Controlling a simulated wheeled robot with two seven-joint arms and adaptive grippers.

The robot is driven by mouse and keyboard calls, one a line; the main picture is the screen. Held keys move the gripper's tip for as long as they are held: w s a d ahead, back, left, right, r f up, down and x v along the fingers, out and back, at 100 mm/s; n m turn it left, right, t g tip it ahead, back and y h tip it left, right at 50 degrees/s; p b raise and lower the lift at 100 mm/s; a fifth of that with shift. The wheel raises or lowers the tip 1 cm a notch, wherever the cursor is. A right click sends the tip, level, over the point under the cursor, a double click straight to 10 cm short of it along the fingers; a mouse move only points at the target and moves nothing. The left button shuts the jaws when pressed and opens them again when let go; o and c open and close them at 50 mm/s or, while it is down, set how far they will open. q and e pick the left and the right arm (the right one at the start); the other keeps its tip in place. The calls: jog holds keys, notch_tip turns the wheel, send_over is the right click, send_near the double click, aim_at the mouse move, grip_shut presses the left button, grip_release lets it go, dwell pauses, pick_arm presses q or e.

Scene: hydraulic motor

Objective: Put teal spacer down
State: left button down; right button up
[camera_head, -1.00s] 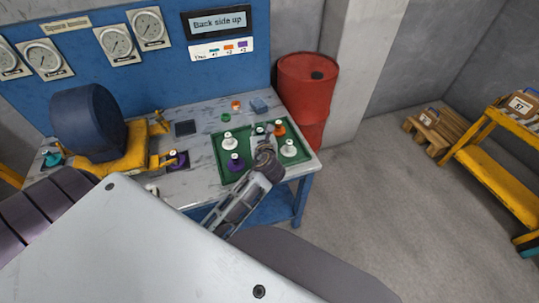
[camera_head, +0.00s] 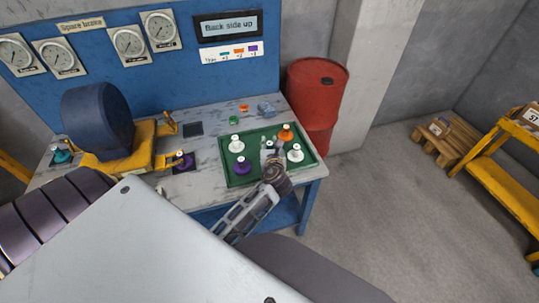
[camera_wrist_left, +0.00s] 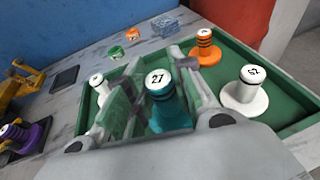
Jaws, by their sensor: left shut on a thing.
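My left gripper (camera_head: 271,157) is over the green tray (camera_head: 229,178) on the workbench. In the left wrist view its fingers (camera_wrist_left: 165,100) are shut on the teal spacer (camera_wrist_left: 168,118), which is upright with a white top marked 27. The gripper largely hides the spacer in the head view. I cannot tell whether its base touches the tray floor. The orange spacer (camera_head: 286,132), two white spacers (camera_head: 236,145) (camera_head: 295,154) and a purple spacer (camera_head: 242,166) stand in the tray around it. My right gripper is not in view.
The yellow and dark blue machine (camera_head: 120,150) stands left on the bench, with another purple spacer (camera_head: 183,160) and a teal one (camera_head: 62,154) at its sides. Small green and orange pieces and a grey-blue block (camera_head: 267,109) lie behind the tray. A red barrel (camera_head: 315,100) stands beside the bench.

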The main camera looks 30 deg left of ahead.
pick_arm(q)
jog(key=shift+f, duration=0.55)
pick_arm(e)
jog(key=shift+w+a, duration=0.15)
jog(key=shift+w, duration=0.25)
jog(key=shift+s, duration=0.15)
